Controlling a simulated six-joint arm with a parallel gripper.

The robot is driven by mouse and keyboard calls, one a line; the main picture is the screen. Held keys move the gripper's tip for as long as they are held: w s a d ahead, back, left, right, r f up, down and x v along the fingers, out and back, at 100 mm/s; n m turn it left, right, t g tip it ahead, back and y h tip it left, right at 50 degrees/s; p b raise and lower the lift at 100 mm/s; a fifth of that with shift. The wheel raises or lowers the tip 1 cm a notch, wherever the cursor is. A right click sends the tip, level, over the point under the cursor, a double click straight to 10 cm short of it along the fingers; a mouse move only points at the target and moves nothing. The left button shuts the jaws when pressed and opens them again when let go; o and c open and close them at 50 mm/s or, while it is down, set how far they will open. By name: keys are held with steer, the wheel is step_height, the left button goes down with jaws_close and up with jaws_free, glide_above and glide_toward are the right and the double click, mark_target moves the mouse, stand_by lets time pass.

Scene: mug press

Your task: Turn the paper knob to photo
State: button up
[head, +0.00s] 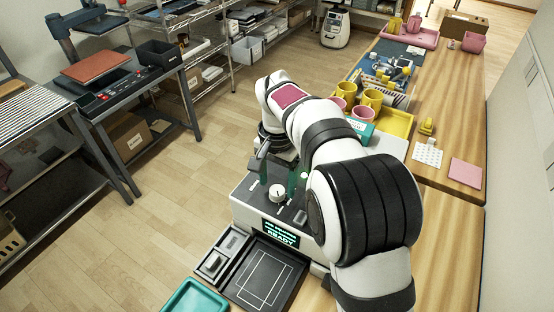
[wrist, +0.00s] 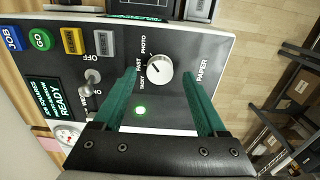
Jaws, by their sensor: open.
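The paper knob (wrist: 160,70) is a round white dial on the dark panel of the press, and it also shows in the head view (head: 277,194). Labels for its settings, one reading PHOTO, sit to its left in the wrist view. A thin dark mark on the dial seems to point up-left, but which label it meets is hard to tell. My gripper (wrist: 160,76) is open, with one teal finger on each side of the knob in the wrist view. The fingers (head: 278,178) appear above the panel in the head view, and no contact shows.
A toggle switch (wrist: 92,76), coloured buttons (wrist: 72,41) and a READY screen (head: 281,233) share the panel. A yellow tray (head: 397,122) with mugs stands behind my arm.

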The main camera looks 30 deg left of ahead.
mark_target(277, 190)
step_height(277, 190, up, 14)
stand_by(0.4)
steer(key=s+d+m, duration=0.1)
steer(key=s+d, duration=0.2)
steer(key=d, duration=0.7)
steer(key=s+d+m, duration=0.1)
steer(key=s+d, duration=0.2)
steer(key=d, duration=0.6)
steer(key=s+d+f+m+y, duration=0.1)
steer(key=s+d+f, duration=0.4)
steer(key=s, duration=0.3)
steer(key=s+d+f+m, duration=0.2)
steer(key=s+d+f, duration=0.2)
steer(key=s, duration=0.4)
steer(key=shift+s+d+f+m+y, duration=0.3)
steer(key=shift+d+f+y, duration=0.1)
steer(key=shift+d, duration=0.3)
